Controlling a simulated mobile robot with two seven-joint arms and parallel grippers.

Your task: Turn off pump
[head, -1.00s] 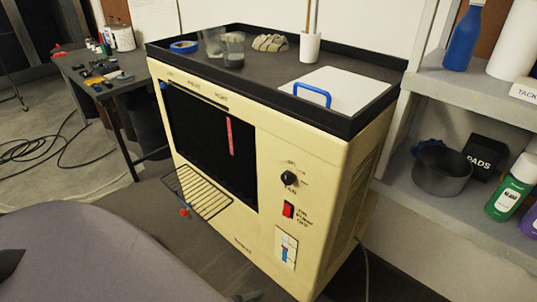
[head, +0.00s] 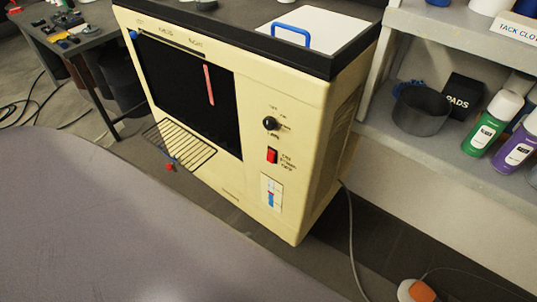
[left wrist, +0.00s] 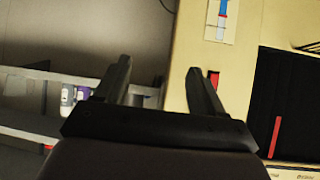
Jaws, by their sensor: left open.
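A cream cabinet machine (head: 270,90) stands in the middle of the head view. Its front has a red switch (head: 272,156) with small printed labels, too small to read surely. A black knob (head: 270,123) is above the switch and a white panel with a blue and red gauge (head: 271,192) is below it. In the left wrist view, the cabinet appears upside down, and the red switch (left wrist: 214,76) shows close to the right finger. My left gripper (left wrist: 159,65) is open with nothing between its fingers. My right gripper is not in view.
A grey shelf (head: 430,30) with a black pot (head: 421,110) and spray cans (head: 495,122) stands at the right. A wire rack (head: 180,144) juts from the cabinet front. A cable runs down to an orange and white object (head: 415,291) on the floor.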

